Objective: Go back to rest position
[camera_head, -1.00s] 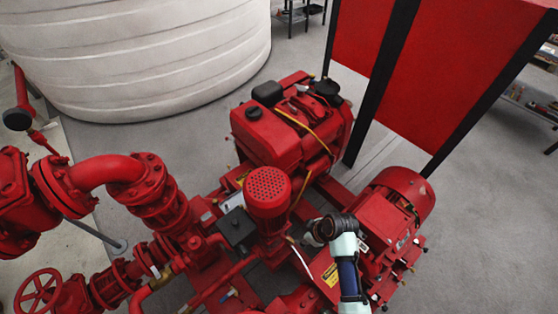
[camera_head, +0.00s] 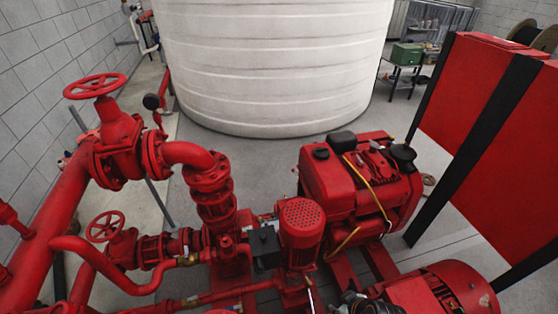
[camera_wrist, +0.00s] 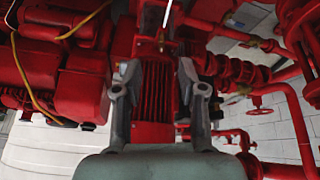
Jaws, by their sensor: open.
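My gripper (camera_wrist: 160,88) shows in the wrist view with its two grey fingers apart and nothing held between them. Beyond the gap between the fingers is a red ribbed motor (camera_wrist: 156,100) of the pumpset. In the head view only a dark part of my arm shows at the bottom edge, right of the centre. The gripper's fingers cannot be made out there. The small red vertical motor with a perforated cap (camera_head: 302,213) stands up and to the left of that part.
A red engine (camera_head: 355,185) stands behind the small motor. A large red motor (camera_head: 435,292) is at the lower right. Red pipes with a handwheel (camera_head: 95,86) fill the left. A white tank (camera_head: 275,65) is behind, and red panels (camera_head: 480,90) stand at the right.

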